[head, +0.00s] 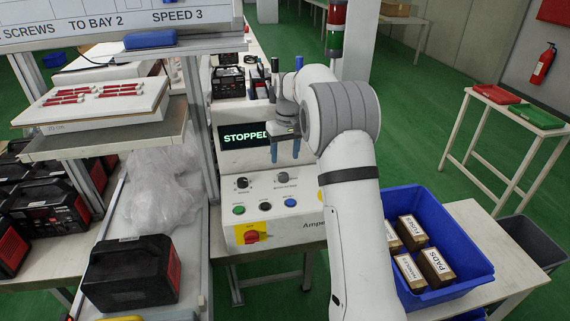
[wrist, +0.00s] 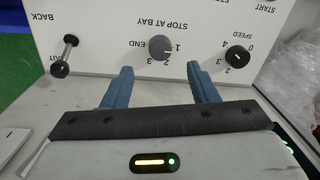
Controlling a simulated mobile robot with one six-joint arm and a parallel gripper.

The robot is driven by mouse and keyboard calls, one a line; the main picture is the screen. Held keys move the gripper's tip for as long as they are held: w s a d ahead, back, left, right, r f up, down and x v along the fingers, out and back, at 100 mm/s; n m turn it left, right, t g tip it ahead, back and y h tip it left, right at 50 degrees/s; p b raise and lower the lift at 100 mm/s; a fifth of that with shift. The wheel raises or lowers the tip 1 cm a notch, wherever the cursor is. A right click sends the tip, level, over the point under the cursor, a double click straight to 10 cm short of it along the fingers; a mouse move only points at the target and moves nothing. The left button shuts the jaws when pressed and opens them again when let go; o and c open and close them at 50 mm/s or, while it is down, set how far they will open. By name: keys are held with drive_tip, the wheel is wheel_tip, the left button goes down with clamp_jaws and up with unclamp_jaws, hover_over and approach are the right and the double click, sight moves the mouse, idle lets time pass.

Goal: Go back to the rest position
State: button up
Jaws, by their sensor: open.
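My gripper (head: 285,150) is open and empty in front of the machine's control panel (head: 280,192). Its two blue fingers point down in the head view. In the wrist view the fingers of my gripper (wrist: 160,85) stand apart, with the white panel beyond them. That panel carries a STOP AT BAY knob (wrist: 162,48), a SPEED knob (wrist: 237,57) and a small black lever (wrist: 65,55). The machine's screen (head: 240,133) reads STOPPED and is partly hidden behind my gripper.
A blue crate (head: 466,283) with several small boxes stands at right. A black and red power unit (head: 131,272) sits on the left bench. A shelf (head: 160,140) with a white board stands at left. A small table (head: 478,150) with red and green items is at far right.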

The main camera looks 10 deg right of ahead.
drive_tip(key=shift+r, duration=0.4)
drive_tip(key=shift+s+r, duration=0.1)
drive_tip(key=s+r+m+t, duration=0.1)
drive_tip(key=s+r, duration=0.3)
drive_tip(key=s, duration=0.4)
drive_tip(key=s+r, duration=0.4)
drive_tip(key=s, duration=0.5)
drive_tip(key=s+f+t, duration=0.1)
drive_tip(key=s+f, duration=0.1)
drive_tip(key=s, duration=0.8)
drive_tip(key=s+f+m+t, duration=0.1)
drive_tip(key=s, duration=1)
drive_tip(key=shift+s+a+f+h, duration=0.3)
drive_tip(key=shift+f, duration=0.1)
